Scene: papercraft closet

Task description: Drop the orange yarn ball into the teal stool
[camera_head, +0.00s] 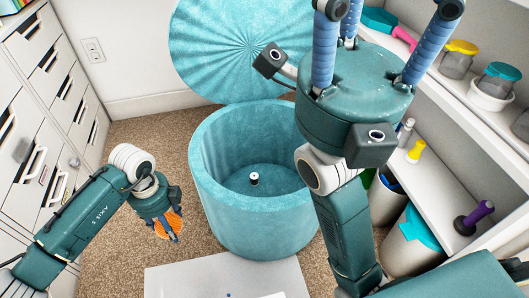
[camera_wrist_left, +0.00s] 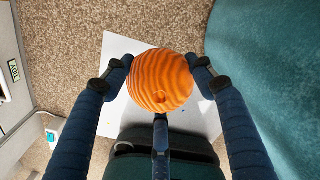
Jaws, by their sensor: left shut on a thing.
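The orange yarn ball (camera_head: 171,226) is partly hidden under my left gripper (camera_head: 166,222) in the head view. In the left wrist view the striped orange ball (camera_wrist_left: 160,82) sits between the blue fingers of my left gripper (camera_wrist_left: 162,85), which is shut on it. The teal stool (camera_head: 262,226) stands open on the carpet, to the right of the ball and apart from it. Its wall also shows at the right of the left wrist view (camera_wrist_left: 265,60). My right gripper (camera_head: 385,30) is raised close to the head camera, its fingers spread with nothing seen between them.
A small black-and-white item (camera_head: 254,179) lies inside the stool. The round teal lid (camera_head: 225,45) is upright behind it. A white board (camera_head: 200,280) lies on the floor in front. White drawers (camera_head: 45,100) line the left; shelves (camera_head: 455,175) with containers line the right.

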